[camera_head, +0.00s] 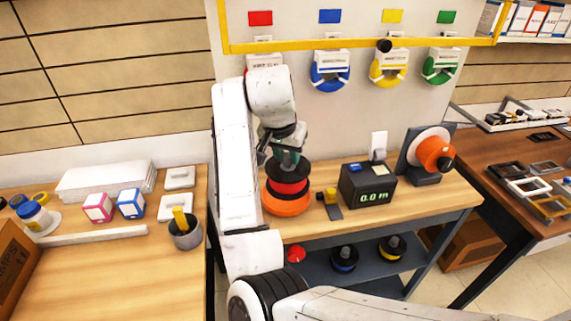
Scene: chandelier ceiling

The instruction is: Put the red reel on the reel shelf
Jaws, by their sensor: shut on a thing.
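The red reel (287,187), a red band between black flanges, is upright on or just above an orange round base (285,206) on the wooden bench. I cannot tell whether a gap lies between them. My gripper (287,158) points down at the reel's top and is shut on it; the fingertips are small and partly hidden. A dark grey lower shelf (318,276) under the bench, which looks like the reel shelf, holds a black reel with a blue band (343,259) and one with a yellow band (392,247). A red rounded thing (295,254) shows at its left end.
A black counter box reading 0.0 m (367,187) and an orange-faced wheel unit (432,152) stand right of the reel. A small black-and-yellow tool (331,203) lies between. A yellow rail (360,43) crosses above. The bench front edge overhangs the lower shelf.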

